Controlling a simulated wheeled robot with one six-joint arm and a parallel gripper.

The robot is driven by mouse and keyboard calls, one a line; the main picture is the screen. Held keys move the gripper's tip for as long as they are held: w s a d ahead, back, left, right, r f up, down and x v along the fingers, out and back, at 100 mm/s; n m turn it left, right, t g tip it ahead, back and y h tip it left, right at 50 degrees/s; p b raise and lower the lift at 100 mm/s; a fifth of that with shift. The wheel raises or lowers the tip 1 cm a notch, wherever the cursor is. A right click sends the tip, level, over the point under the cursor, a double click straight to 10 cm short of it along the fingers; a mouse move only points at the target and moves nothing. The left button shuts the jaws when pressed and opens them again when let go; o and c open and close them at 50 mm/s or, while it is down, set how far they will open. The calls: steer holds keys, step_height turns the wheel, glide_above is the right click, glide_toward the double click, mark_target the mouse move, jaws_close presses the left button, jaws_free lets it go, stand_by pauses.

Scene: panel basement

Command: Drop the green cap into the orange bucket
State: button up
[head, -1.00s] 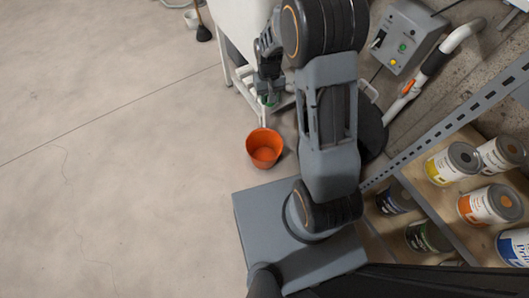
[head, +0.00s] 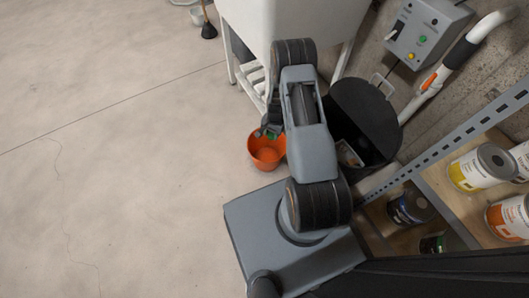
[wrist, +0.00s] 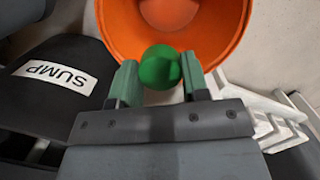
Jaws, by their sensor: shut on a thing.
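The green cap (wrist: 160,67) is round and sits between the two greenish fingers of my gripper (wrist: 160,80) in the wrist view. My gripper is shut on it. The orange bucket (wrist: 232,22) opens behind the cap in the wrist view, with the cap overlapping the near part of its opening. In the head view the orange bucket (head: 267,160) stands on the floor beside my arm. My gripper (head: 268,132) shows there at the bucket's far rim, partly hidden by my arm. A bit of the green cap (head: 271,135) shows at the fingers. Its exact height over the bucket cannot be told.
A black bin (head: 372,110) with a lid stands right of my arm; the wrist view shows a black lid with a SUMP label (wrist: 54,73). A white sink (head: 300,22) stands behind. Shelves with paint cans (head: 482,168) are at right. The floor at left is clear.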

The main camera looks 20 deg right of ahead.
steer(key=shift+w+f+m, duration=0.1)
steer(key=shift+f+m, duration=0.2)
steer(key=shift+f, duration=0.05)
steer(key=shift+a+f+b, duration=0.15)
steer(key=shift+f+b, duration=0.5)
steer(key=shift+b, duration=0.1)
step_height(320, 180, down, 4)
steer(key=b, duration=0.2)
steer(key=shift+b, duration=0.35)
steer(key=o, duration=1)
steer(key=r+p, duration=0.2)
steer(key=r, duration=0.2)
steer(key=d+r+p, duration=0.1)
steer(key=r, duration=0.4)
steer(key=w+r+p, duration=0.1)
steer(key=r+p, duration=0.1)
steer(key=r, duration=0.2)
steer(key=shift+w+d+r+p, duration=0.1)
steer(key=shift+d+r+p, duration=0.2)
steer(key=shift+d+r, duration=0.05)
